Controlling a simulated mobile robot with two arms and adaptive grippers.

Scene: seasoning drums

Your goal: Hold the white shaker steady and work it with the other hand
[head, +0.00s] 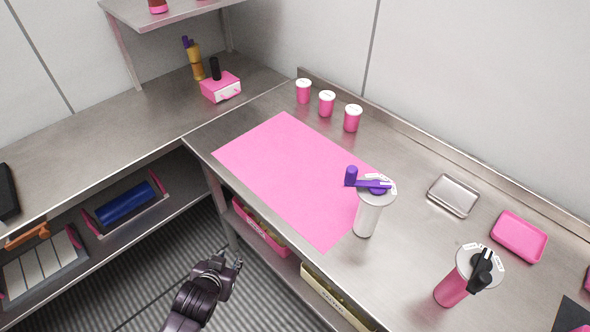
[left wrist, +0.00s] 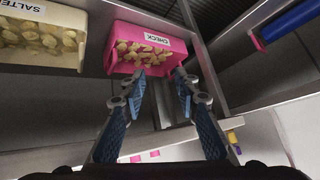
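The white shaker (head: 368,212) stands upright on the steel counter at the front edge of the pink mat (head: 290,165). It has a purple crank handle (head: 352,176) on its lid. My left gripper (head: 232,262) is below and left of the shaker, in front of the counter edge, touching nothing. In the left wrist view its two blue-padded fingers (left wrist: 160,84) are spread apart with nothing between them. My right gripper is in neither view.
A pink shaker with a black handle (head: 453,287) stands to the right. A metal tray (head: 454,196) and a pink tray (head: 519,236) lie behind it. Three pink jars (head: 327,105) line the back. A pink bin (left wrist: 148,50) sits on the lower shelf.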

